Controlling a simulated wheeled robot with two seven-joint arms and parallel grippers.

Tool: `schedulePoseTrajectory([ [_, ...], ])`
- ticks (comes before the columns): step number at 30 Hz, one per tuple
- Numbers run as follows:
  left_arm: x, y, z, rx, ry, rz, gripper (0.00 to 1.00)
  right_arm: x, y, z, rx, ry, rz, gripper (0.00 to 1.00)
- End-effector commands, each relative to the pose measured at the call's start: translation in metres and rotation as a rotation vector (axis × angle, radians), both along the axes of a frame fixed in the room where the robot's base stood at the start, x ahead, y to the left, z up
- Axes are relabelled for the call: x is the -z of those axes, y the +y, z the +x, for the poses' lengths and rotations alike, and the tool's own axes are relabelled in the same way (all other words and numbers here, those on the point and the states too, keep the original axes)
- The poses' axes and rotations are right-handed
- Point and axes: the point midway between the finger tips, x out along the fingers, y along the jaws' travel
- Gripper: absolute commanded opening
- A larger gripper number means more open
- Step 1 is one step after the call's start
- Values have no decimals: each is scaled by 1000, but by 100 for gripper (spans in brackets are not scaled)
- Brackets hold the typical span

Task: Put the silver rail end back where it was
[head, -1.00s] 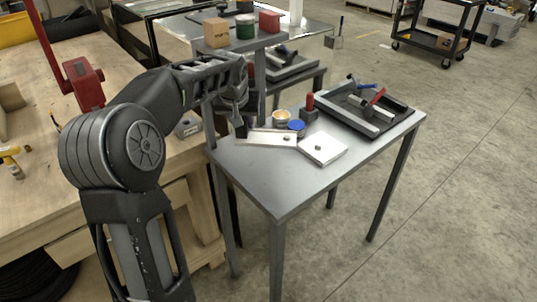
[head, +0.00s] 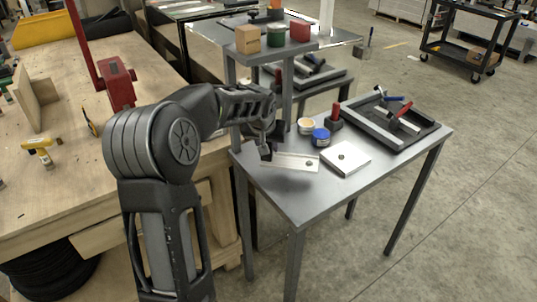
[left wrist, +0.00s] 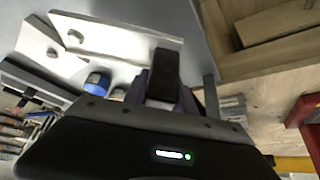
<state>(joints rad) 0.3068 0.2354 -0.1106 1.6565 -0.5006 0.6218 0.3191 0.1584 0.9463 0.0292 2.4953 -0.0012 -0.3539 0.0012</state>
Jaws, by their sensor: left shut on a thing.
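The silver rail end (head: 290,162), a long flat plate with a hole near its right end, is at the left part of the grey side table (head: 301,203). My left gripper (head: 267,151) is shut on its left end. A soft shadow lies under the plate, so it seems to be slightly above the table. The left wrist view shows the plate (left wrist: 115,38) running out from the dark finger. A square silver block (head: 346,158) with a hole lies just right of the plate. My right gripper is not in view.
A yellow-lidded jar (head: 307,126), a blue-lidded jar (head: 321,137) and a red-handled tool (head: 334,118) stand behind the plate. A dark tray (head: 390,125) of tools is at the back right. A raised shelf (head: 275,50) carries blocks. The table's front is clear.

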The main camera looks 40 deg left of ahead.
Motion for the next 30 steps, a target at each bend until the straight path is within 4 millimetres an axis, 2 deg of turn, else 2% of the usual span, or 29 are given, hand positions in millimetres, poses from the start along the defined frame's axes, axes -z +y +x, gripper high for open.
schedulePoseTrajectory([
  [5,3,0,0,0,0,0,0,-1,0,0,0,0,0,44],
  [13,35,0,0,0,0,-1,0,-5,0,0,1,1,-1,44],
  [25,41,0,1,0,-2,0,0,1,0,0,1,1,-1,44],
  [26,40,0,0,0,0,-1,34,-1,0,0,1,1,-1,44],
  [30,40,0,0,0,0,-1,46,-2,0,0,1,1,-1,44],
])
